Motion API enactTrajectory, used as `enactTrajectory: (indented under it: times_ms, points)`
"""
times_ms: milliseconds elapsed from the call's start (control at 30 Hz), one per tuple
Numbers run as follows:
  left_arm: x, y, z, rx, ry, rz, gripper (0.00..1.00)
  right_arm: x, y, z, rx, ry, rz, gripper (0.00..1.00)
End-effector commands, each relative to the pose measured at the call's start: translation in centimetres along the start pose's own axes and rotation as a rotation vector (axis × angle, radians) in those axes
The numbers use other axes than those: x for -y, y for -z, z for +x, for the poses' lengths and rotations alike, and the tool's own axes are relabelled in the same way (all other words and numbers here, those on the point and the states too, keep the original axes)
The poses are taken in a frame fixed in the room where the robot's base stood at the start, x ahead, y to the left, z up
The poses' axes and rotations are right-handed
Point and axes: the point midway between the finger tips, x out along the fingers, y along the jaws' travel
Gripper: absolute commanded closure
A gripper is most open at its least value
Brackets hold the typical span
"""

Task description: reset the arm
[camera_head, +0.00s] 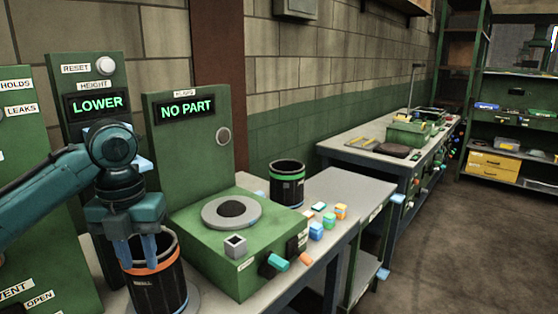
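My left arm comes in from the left. Its gripper (137,256) points down at the mouth of a black bin with an orange band (160,289). The two blue fingers stand apart, and I see nothing between them. I cannot tell how far the fingertips reach into the bin. Behind the arm, a green panel has a screen reading LOWER (97,104) and a round button labelled RESET (106,66). My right gripper is not in view.
A green station with a NO PART screen (186,108) and a round grey plate (231,210) stands right of the arm. A black bin with a green band (287,185) and several small coloured cubes (316,231) are on the bench. The floor (460,250) at right is clear.

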Motion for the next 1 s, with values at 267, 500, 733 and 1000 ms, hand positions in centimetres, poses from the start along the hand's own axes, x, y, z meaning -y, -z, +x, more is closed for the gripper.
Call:
enactTrajectory:
  times_ms: [267,500,733,1000]
  points:
    - [4.2,-0.9,6.4,0.036,0.122,-0.21,0.71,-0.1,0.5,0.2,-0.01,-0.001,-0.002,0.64]
    - [9.6,-0.8,14.3,0.044,0.332,-0.554,0.71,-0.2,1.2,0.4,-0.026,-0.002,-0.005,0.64]
    - [14.3,1.3,22.4,-0.024,0.615,-1.065,0.71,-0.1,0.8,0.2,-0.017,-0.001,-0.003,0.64]
    - [14.8,5.8,29.8,-0.16,0.904,-1.723,0.71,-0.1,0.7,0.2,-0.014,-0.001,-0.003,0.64]
